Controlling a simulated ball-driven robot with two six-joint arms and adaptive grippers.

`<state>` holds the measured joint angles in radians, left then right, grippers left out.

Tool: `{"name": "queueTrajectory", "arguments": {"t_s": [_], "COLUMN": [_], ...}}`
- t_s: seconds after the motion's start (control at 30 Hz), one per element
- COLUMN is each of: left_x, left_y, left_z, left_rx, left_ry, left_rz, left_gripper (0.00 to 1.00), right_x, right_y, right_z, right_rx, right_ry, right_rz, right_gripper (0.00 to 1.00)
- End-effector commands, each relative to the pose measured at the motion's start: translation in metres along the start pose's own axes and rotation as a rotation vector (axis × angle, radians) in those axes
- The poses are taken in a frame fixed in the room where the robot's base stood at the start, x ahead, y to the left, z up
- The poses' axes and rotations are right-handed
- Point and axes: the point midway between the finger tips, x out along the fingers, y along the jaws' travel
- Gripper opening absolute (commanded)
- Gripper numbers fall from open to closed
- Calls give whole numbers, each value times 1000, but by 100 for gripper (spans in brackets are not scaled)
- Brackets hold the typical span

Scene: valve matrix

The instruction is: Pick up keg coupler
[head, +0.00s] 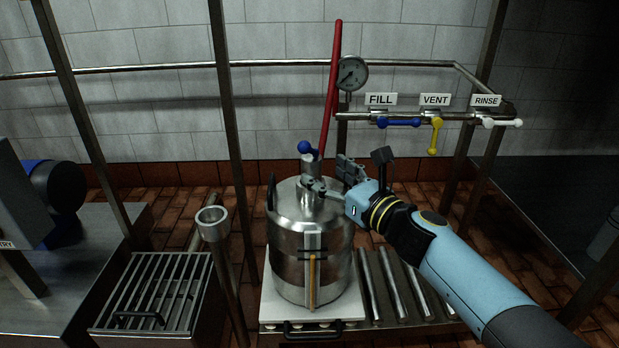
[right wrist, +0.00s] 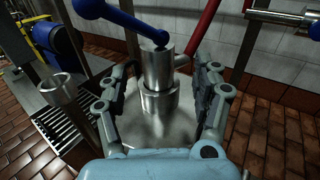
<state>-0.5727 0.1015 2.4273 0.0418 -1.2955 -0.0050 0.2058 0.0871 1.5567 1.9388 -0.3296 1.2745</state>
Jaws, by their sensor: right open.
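The keg coupler (head: 308,168) is a metal cylinder with a blue ball-ended lever, upright on top of the steel keg (head: 308,262). A red hose (head: 331,90) rises from its side. In the right wrist view the coupler (right wrist: 158,72) stands between the fingers, its blue lever (right wrist: 118,20) reaching up and left. My right gripper (head: 328,178) is open at the keg's neck; in the right wrist view its fingers (right wrist: 160,105) are on both sides of the coupler. Whether they touch it I cannot tell. My left gripper is not in view.
The keg stands on a white plate (head: 275,310) beside metal rollers (head: 388,285). An empty holder cup on a post (head: 212,222) and a slatted drain box (head: 150,285) are at left. A pressure gauge (head: 352,74) and a pipe with FILL, VENT and RINSE valves are behind.

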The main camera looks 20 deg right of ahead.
Motion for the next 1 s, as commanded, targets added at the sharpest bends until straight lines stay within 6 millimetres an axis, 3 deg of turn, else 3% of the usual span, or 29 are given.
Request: {"name": "queueTrajectory", "arguments": {"t_s": [0.3,0.57,1.0], "left_x": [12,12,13], "left_y": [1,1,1], "left_z": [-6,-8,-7], "left_rx": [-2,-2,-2], "left_ry": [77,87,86], "left_rz": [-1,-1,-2], "left_gripper": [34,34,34], "right_x": [45,48,48], "right_y": [3,3,3], "right_z": [-8,-7,-7], "right_rx": [1,0,1], "right_ry": [1,2,2], "right_rz": [0,0,0], "right_gripper": [67,67,12]}}
